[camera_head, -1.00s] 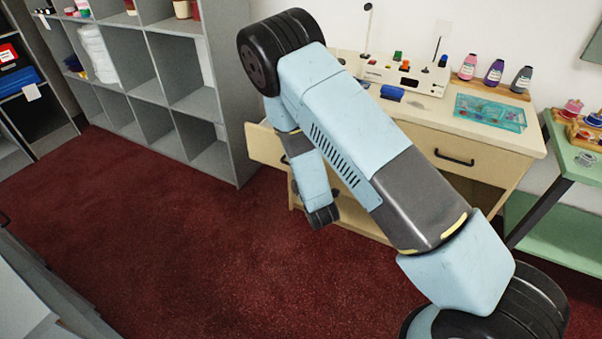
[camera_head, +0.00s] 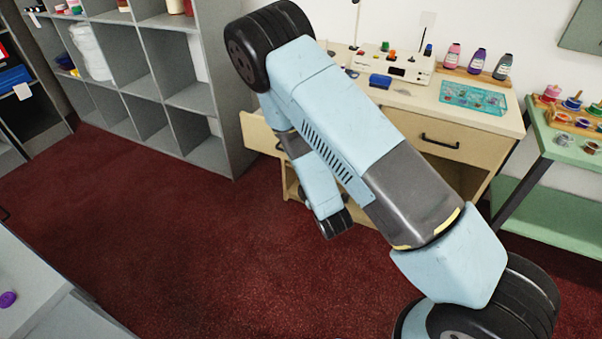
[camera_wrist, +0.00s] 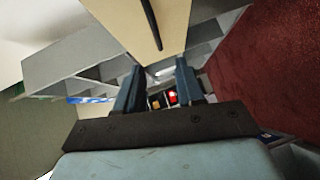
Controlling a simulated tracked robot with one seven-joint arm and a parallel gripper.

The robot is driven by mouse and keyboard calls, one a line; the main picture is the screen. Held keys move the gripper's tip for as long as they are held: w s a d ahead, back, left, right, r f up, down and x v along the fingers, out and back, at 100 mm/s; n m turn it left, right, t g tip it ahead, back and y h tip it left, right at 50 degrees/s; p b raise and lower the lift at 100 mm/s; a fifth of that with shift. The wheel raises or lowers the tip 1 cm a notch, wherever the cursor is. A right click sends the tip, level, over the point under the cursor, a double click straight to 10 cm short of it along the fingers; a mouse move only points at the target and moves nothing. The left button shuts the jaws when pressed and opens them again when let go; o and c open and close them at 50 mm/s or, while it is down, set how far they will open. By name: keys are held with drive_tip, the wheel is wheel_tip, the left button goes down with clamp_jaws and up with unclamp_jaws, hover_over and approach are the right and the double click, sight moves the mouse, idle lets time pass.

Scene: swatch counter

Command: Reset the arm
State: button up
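My arm reaches across the middle of the head view, bent at a large black joint at the top, with its far part hanging down by the cream desk (camera_head: 480,148). The gripper itself does not show clearly in the head view. In the wrist view my gripper (camera_wrist: 158,78) has its two dark fingers apart, with nothing held between them. A cream panel with a dark handle (camera_wrist: 152,25) is ahead of the fingers, at the top of that view.
The desk's left drawer (camera_head: 262,132) stands pulled out beside the arm. A grey shelf unit (camera_head: 205,155) is at the left, and a green table (camera_head: 560,150) at the right. A grey counter (camera_head: 30,290) is at the lower left. Red carpet (camera_head: 180,240) between them is clear.

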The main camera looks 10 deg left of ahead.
drive_tip(key=shift+v, duration=0.9)
drive_tip(key=w+d+r+m+g+h, duration=0.25)
drive_tip(key=d+r+m, duration=0.45)
drive_tip(key=r, duration=0.6)
drive_tip(key=w+d+r+m+g+h, duration=0.1)
drive_tip(key=d+r+m+g+h, duration=0.15)
drive_tip(key=d+r+m, duration=0.75)
drive_tip(key=s+d+r+m+g, duration=0.1)
drive_tip(key=s+d+r, duration=0.2)
drive_tip(key=s, duration=0.6)
drive_tip(key=s+d+r+m+g+h, duration=0.1)
drive_tip(key=s+d+r, duration=0.3)
drive_tip(key=s+r, duration=0.4)
drive_tip(key=s+d+r+m+g+h, duration=0.1)
drive_tip(key=s+d+r, duration=0.3)
drive_tip(key=s, duration=0.6)
wheel_tip(320, 180, up, 3)
drive_tip(key=shift+d+f+m+g, duration=0.15)
drive_tip(key=shift+f+m+g, duration=0.1)
drive_tip(key=shift+m+g, duration=0.4)
